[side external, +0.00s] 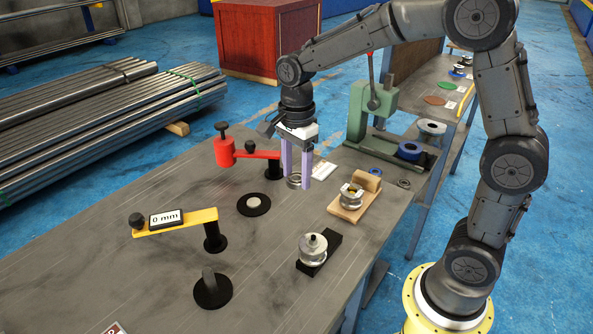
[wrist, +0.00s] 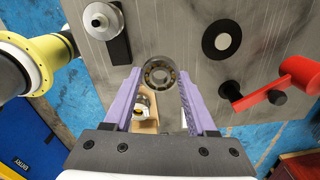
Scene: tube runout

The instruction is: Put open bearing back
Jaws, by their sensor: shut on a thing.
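The open bearing (wrist: 159,75) is a metal ring with its balls showing, and in the wrist view it sits between the tips of my two purple fingers. My gripper (wrist: 158,80) is shut on it. In the side external view the bearing (side external: 293,181) is partly hidden by the fingers of my gripper (side external: 295,180). It is held above the grey table, between the red arm fixture (side external: 240,153) and the wooden block (side external: 352,208). A white card (side external: 324,169) lies just behind the fingers. I cannot tell the exact height above the table.
A metal wheel (side external: 312,246) stands on a black plate at the front. A black disc with a pale centre (side external: 254,204), a yellow gauge arm (side external: 178,222) and a black post (side external: 211,288) stand to the left. A green press (side external: 358,112) stands behind; a small dark ring (side external: 404,183) lies right.

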